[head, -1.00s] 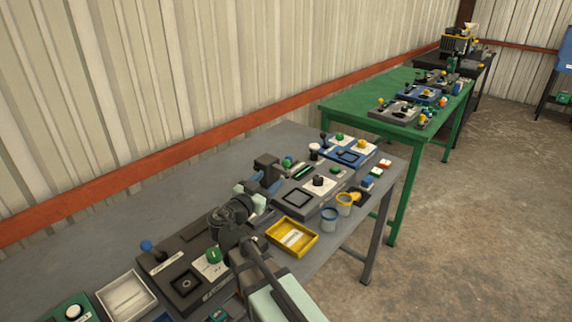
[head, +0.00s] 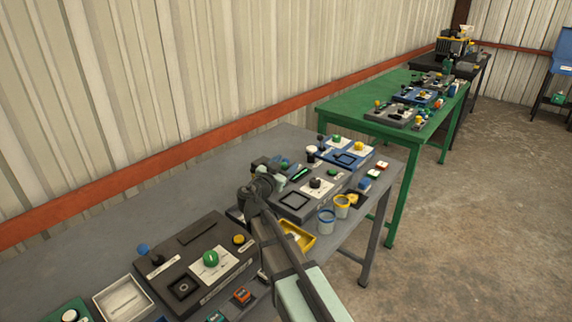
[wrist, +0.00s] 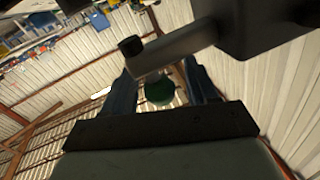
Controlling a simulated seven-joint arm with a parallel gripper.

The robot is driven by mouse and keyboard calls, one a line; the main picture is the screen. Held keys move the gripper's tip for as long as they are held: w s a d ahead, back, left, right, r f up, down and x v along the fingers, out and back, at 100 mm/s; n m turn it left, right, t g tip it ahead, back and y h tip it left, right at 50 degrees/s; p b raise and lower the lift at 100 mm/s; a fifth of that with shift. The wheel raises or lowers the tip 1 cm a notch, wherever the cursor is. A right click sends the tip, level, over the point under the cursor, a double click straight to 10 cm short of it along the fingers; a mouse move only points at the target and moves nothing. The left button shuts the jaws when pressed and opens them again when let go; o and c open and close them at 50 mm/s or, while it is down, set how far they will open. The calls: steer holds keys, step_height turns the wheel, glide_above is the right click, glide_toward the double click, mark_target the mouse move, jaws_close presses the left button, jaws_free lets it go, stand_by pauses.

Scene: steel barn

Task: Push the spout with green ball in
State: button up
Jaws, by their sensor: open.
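In the wrist view, a green ball (wrist: 160,91) shows between the two blue fingers of my gripper (wrist: 160,72), which are apart. A grey arm-like spout (wrist: 178,48) with a dark round end (wrist: 130,46) runs above the ball from a dark box (wrist: 265,25). Whether the fingers touch the ball is unclear. In the head view, my gripper is small and partly hidden by my own arm, beside the left end of the grey console (head: 293,200). The green ball and spout cannot be clearly made out there.
A dark panel with a green knob (head: 210,258) lies nearer on the grey table (head: 100,240), beside a white tray (head: 123,298). A green table (head: 350,110) stands beyond.

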steer(key=shift+w+d, duration=0.3)
steer(key=shift+w, duration=0.15)
steer(key=shift+c, duration=0.4)
jaws_close()
